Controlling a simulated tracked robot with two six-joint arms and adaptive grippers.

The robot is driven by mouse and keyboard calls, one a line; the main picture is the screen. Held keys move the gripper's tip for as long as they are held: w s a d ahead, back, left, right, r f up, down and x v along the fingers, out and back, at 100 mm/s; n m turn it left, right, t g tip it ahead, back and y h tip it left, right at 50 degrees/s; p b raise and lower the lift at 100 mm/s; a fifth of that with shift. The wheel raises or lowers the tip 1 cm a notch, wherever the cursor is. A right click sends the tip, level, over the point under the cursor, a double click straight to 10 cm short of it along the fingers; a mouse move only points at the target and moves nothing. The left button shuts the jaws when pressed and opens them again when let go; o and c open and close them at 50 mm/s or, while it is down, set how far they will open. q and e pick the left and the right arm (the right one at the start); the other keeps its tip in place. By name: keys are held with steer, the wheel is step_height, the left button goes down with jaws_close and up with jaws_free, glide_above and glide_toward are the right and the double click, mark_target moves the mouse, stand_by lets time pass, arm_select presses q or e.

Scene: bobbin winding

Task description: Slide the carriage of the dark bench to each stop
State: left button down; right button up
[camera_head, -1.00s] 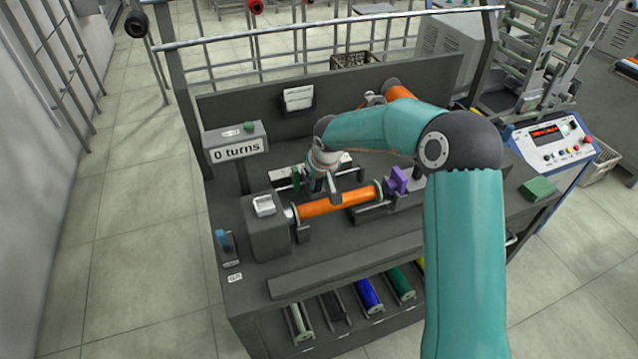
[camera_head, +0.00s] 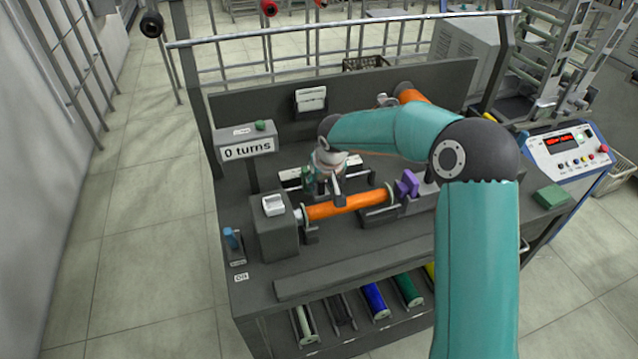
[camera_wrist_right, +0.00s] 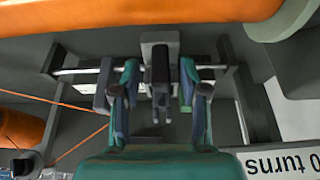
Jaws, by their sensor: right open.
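The dark bench (camera_head: 340,278) carries an orange spool (camera_head: 345,205) mounted horizontally between a grey headstock box (camera_head: 273,232) and a purple part (camera_head: 407,184). Behind the spool runs a thin guide rail, which shows in the right wrist view (camera_wrist_right: 75,71). The carriage (camera_wrist_right: 160,62), a grey block with a dark upright part, sits on this rail. My right gripper (camera_wrist_right: 160,88) is open, with one teal finger on each side of the carriage's dark part and visible gaps between. In the head view the right gripper (camera_head: 314,184) is behind the spool, partly hidden. My left gripper is out of view.
A "0 turns" sign (camera_head: 248,149) stands at the bench's left. Thin orange thread (camera_wrist_right: 60,103) crosses left of the gripper in the wrist view. A control box (camera_head: 568,145) and green block (camera_head: 553,196) are at the right. Several coloured spools (camera_head: 375,301) lie on the lower shelf.

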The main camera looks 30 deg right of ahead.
steer(key=v, duration=1.1)
steer(key=shift+s+a, duration=0.1)
steer(key=shift+s, duration=0.05)
